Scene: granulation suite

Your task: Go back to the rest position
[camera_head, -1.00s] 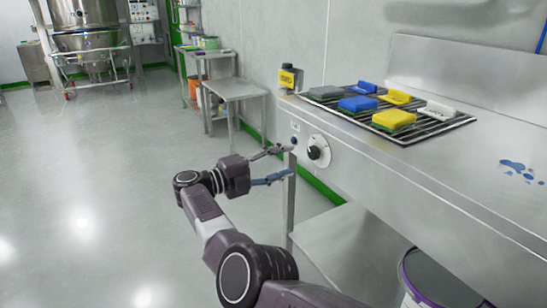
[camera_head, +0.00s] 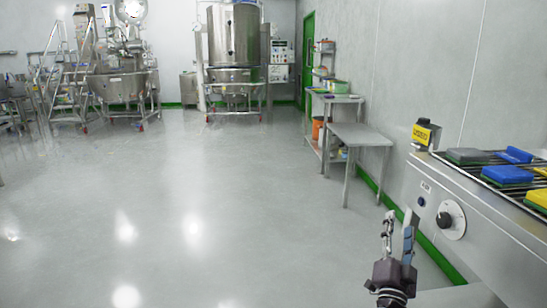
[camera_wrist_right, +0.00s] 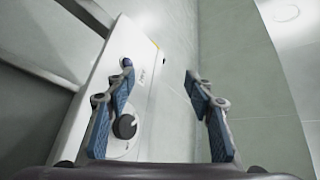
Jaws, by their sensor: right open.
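My right gripper (camera_head: 399,222) is at the lower right of the head view, its fingers pointing up in the picture. It is open and empty, to the left of the steel bench (camera_head: 480,230) and apart from its knob. In the right wrist view the two blue-padded fingers (camera_wrist_right: 160,115) stand apart with nothing between them. Behind the left finger is the bench's white front panel with a black knob (camera_wrist_right: 125,126). My left gripper is in neither view.
Sponges, one blue and green (camera_head: 508,174), lie on a wire rack on the bench. A black and yellow device (camera_head: 425,133) stands at the bench corner. A small steel table (camera_head: 360,136) is beyond. Steel machines stand at the back. The floor (camera_head: 180,220) at left is clear.

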